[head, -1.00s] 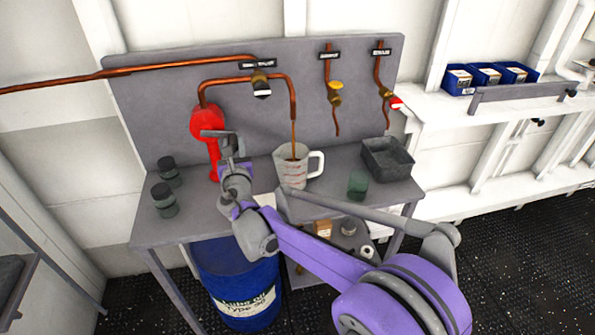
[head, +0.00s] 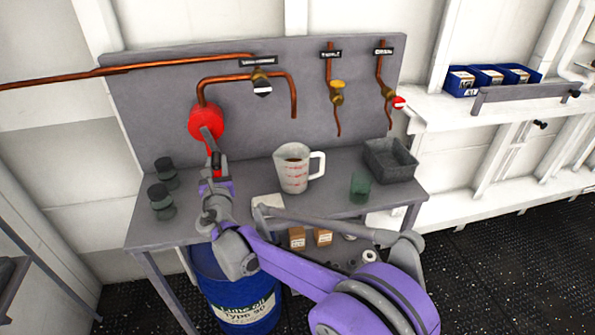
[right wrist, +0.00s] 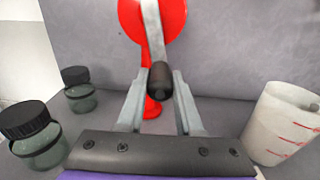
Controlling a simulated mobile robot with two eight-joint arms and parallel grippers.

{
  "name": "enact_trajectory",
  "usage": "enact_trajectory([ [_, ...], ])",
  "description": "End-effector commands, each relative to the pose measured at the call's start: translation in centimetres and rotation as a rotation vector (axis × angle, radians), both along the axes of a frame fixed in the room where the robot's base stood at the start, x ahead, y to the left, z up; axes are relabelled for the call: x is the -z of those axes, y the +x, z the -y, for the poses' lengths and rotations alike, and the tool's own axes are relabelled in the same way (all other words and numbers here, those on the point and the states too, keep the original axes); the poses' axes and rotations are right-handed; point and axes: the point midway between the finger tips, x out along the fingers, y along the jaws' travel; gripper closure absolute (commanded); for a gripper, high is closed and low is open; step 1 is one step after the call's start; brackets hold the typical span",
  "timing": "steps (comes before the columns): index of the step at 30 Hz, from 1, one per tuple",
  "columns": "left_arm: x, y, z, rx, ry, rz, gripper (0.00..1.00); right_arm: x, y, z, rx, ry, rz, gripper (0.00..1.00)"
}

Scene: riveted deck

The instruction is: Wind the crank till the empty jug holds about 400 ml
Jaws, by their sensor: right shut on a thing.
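The red pump (head: 206,123) stands at the back left of the bench, and its grey crank arm points downward. My right gripper (head: 215,160) is shut on the crank's black handle (right wrist: 160,83), which sits between the two fingers in the right wrist view. The clear measuring jug (head: 293,172) with red markings stands upright on the bench below the bent copper spout (head: 293,100). Brown liquid shows inside it; its exact level is too small to read. No stream shows at the spout. My left gripper is not in view.
Two dark-lidded jars (head: 162,201) stand at the bench's left. A green glass (head: 360,187) and a grey tray (head: 391,158) are right of the jug. Two other valved pipes (head: 337,92) hang on the back panel. A blue oil drum (head: 235,285) stands below.

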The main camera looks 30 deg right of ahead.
Motion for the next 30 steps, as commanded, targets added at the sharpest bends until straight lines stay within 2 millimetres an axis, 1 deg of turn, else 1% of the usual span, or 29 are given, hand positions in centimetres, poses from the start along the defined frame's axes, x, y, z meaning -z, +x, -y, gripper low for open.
enact_trajectory([
  [23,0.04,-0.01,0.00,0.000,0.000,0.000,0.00,0.19,-0.08,0.24,0.003,0.003,-0.001,1.00],
  [24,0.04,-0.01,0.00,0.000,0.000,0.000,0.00,0.19,-0.08,0.24,0.003,0.003,-0.001,0.64],
  [26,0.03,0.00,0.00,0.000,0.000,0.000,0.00,0.18,-0.07,0.24,0.003,0.003,-0.001,0.53],
  [30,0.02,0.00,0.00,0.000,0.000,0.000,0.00,0.14,-0.06,0.21,0.003,0.002,0.000,0.28],
])
